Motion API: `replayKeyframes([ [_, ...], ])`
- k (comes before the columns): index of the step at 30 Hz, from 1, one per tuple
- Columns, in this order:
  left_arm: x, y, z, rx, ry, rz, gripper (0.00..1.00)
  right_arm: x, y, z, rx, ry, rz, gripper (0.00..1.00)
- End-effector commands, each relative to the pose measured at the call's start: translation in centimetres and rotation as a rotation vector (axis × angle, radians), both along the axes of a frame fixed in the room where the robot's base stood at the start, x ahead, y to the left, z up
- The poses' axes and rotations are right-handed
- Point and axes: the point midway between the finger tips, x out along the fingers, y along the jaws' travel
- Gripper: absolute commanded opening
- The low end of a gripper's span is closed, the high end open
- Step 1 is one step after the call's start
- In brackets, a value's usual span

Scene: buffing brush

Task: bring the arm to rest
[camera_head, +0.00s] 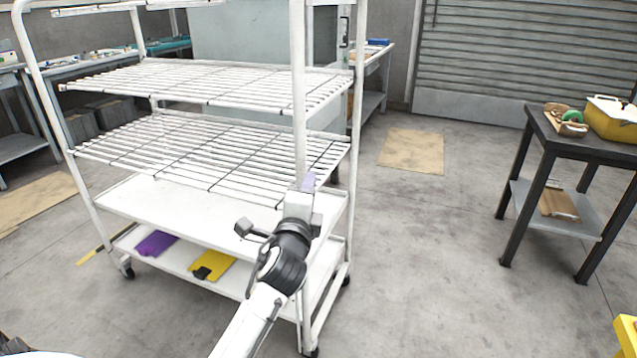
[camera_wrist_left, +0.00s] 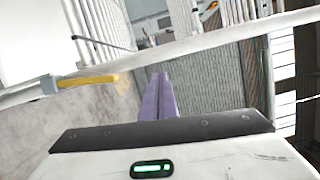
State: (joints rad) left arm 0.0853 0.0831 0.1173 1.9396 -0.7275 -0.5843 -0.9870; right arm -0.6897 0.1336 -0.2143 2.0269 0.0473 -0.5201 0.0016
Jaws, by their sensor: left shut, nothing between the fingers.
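My left arm reaches up from the bottom of the head view. Its gripper (camera_head: 308,181) is in front of the right side of a white wheeled rack (camera_head: 298,90). The purple fingers show in the left wrist view (camera_wrist_left: 159,97), pressed together with nothing between them. The rack's post and rail pass just beyond the fingers in that view. I cannot tell how far apart the fingers and the rack are. My right gripper is not in view.
The rack's lowest shelf holds a purple piece (camera_head: 156,243) and a yellow piece (camera_head: 212,265). A black table (camera_head: 580,143) at the right carries a yellow container (camera_head: 612,120) and a brush-like item (camera_head: 572,117).

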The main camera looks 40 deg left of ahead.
Motion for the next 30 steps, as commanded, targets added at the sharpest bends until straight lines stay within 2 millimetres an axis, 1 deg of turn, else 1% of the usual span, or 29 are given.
replayKeyframes([
  [7,0.0,0.0,-0.1,-0.003,0.001,-0.001,0.00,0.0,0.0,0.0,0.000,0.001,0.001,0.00],
  [9,-0.1,-0.4,-0.7,-0.023,0.006,-0.013,0.00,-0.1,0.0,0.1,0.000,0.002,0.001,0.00],
  [11,-0.4,-1.3,-2.1,-0.073,0.017,-0.037,0.00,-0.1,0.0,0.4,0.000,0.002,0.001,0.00],
  [14,-1.7,-3.9,-6.2,-0.232,0.050,-0.102,0.00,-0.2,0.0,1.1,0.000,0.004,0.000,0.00],
  [15,-2.5,-5.2,-8.3,-0.324,0.067,-0.129,0.00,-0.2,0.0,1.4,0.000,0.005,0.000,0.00],
  [17,-4.4,-7.6,-11.7,-0.480,0.101,-0.163,0.00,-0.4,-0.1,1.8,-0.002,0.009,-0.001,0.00],
  [18,-5.8,-9.3,-13.9,-0.590,0.127,-0.179,0.00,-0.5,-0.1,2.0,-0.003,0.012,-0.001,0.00],
  [20,-8.4,-11.8,-17.0,-0.758,0.167,-0.187,0.00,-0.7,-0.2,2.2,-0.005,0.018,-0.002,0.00],
  [21,-10.2,-13.4,-18.9,-0.869,0.194,-0.184,0.00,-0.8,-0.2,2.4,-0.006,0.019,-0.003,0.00],
  [23,-13.2,-15.8,-21.4,-1.035,0.235,-0.164,0.00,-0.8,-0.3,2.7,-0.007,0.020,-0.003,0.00],
  [24,-15.3,-17.2,-22.8,-1.141,0.262,-0.144,0.00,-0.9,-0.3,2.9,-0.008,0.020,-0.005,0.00],
  [26,-18.3,-19.3,-24.6,-1.287,0.299,-0.102,0.00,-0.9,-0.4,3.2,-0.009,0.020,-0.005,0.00],
  [27,-20.2,-20.5,-25.5,-1.374,0.321,-0.072,0.00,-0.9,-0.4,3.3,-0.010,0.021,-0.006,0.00],
  [30,-24.1,-23.0,-27.1,-1.549,0.361,0.004,0.00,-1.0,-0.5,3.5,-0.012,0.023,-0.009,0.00],
])
